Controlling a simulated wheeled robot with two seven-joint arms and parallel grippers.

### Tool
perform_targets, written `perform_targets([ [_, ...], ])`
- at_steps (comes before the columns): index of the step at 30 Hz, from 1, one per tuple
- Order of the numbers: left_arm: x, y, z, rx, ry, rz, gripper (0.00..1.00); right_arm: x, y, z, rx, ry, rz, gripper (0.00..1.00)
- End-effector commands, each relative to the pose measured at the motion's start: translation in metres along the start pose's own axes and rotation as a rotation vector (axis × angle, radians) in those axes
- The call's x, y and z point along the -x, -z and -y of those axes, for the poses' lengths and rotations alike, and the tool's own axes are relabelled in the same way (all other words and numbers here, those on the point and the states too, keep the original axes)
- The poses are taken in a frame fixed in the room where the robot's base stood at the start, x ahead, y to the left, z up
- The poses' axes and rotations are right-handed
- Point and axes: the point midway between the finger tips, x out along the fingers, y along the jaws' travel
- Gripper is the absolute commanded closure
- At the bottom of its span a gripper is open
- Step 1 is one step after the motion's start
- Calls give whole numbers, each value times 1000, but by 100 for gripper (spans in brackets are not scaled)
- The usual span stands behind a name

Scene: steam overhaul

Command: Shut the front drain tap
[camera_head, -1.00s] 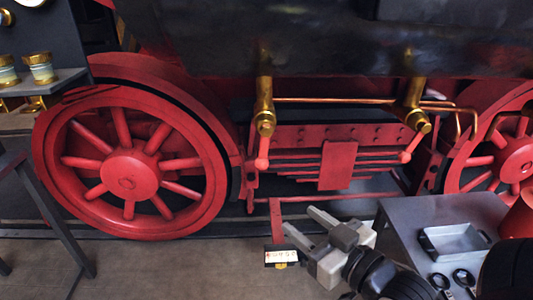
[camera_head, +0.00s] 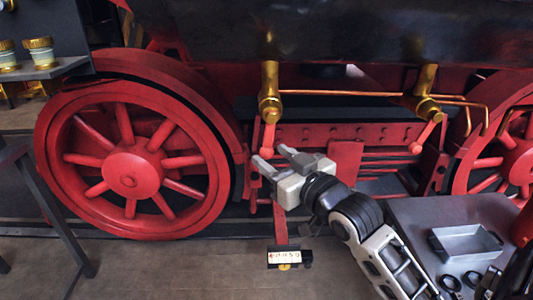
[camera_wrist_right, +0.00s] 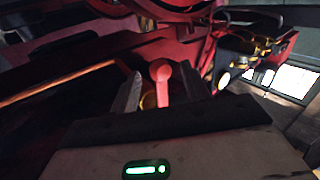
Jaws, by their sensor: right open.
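Two brass drain taps hang under the black cylinder in the head view, the left one (camera_head: 269,92) and the right one (camera_head: 426,95). The left tap's red lever (camera_head: 268,138) points nearly straight down. The right tap's red lever (camera_head: 425,135) slants down to the left. I cannot tell from the pictures which is called front. My right gripper (camera_head: 271,157) is open at the lower end of the left lever. In the right wrist view the red lever with its round knob (camera_wrist_right: 161,78) shows between the fingers, with no clear grip on it. My left gripper is out of view.
A large red spoked wheel (camera_head: 132,170) stands to the left. A thin brass pipe (camera_head: 340,93) runs between the taps. A grey table (camera_head: 415,212) with a metal tray (camera_head: 466,242) stands at lower right.

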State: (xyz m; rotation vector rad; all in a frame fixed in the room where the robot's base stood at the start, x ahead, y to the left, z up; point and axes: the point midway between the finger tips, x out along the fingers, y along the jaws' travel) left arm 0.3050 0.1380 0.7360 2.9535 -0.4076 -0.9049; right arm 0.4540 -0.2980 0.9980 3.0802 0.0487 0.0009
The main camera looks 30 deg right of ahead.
Motion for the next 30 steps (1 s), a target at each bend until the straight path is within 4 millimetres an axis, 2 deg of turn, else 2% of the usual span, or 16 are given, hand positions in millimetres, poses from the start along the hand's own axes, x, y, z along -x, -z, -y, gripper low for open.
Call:
perform_targets([
  [3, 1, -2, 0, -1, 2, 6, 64, -17, 1, 0, 0, 0, -2, 54],
  [6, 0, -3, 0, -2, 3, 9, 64, -26, 1, 0, 0, 0, -1, 54],
  [17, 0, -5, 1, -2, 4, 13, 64, -31, 0, 0, 1, 0, 0, 54],
  [22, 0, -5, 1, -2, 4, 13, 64, -30, 0, 0, 0, 0, 0, 98],
  [30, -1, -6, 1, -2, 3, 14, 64, -35, 0, -1, -13, -4, -9, 100],
])
